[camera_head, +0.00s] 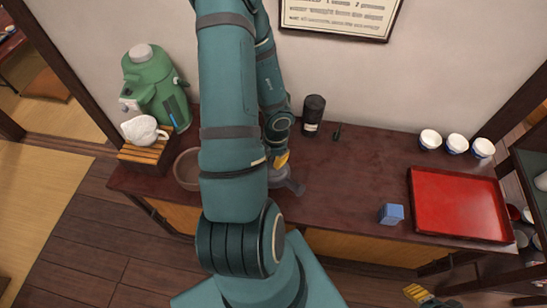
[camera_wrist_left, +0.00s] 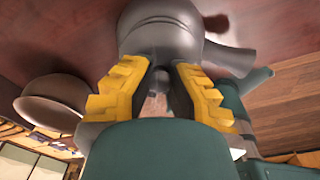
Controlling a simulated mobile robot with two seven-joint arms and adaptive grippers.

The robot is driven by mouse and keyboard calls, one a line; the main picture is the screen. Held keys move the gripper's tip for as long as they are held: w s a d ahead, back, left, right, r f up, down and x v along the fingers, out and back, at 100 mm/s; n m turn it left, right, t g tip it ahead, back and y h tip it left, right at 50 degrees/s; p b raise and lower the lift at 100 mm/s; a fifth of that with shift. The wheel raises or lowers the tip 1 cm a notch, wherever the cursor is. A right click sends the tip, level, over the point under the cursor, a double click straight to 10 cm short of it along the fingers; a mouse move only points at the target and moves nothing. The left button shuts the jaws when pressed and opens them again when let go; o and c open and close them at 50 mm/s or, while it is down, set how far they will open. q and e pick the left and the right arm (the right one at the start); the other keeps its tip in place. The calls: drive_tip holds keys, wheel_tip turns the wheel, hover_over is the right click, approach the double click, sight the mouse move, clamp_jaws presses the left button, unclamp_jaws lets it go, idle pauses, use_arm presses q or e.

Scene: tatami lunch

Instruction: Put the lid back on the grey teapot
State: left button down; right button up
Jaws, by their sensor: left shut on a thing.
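The grey teapot (camera_head: 296,187) stands near the front of the dark red counter, mostly hidden by my left arm in the head view. In the left wrist view the grey teapot (camera_wrist_left: 236,60) fills the top middle. My left gripper (camera_head: 281,160) is right over it, and its yellow fingers (camera_wrist_left: 160,88) are shut on the small grey knob of the lid (camera_wrist_left: 159,75). The lid and pot blend in colour, so I cannot tell whether the lid is seated or apart. My right gripper (camera_head: 420,294) is low at the right, away from the counter; its opening is unclear.
A brown bowl (camera_head: 186,171) sits just left of the teapot. A black canister (camera_head: 313,115) stands behind it. A blue box (camera_head: 391,214), a red tray (camera_head: 427,222) and white cups (camera_head: 430,139) are to the right. The counter between teapot and blue box is clear.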

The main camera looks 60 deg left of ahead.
drive_tip(key=shift+r, duration=0.25)
idle(0.3)
use_arm(q)
drive_tip(key=shift+c, duration=2.2)
unclamp_jaws()
drive_tip(key=shift+r+p, duration=1.35)
drive_tip(key=shift+p, duration=0.5)
drive_tip(key=shift+r+p, duration=2.15)
drive_tip(key=shift+p, duration=0.35)
use_arm(e)
wheel_tip(320, 180, up, 9)
drive_tip(key=shift+w+d, duration=0.25)
drive_tip(key=shift+w, duration=0.15)
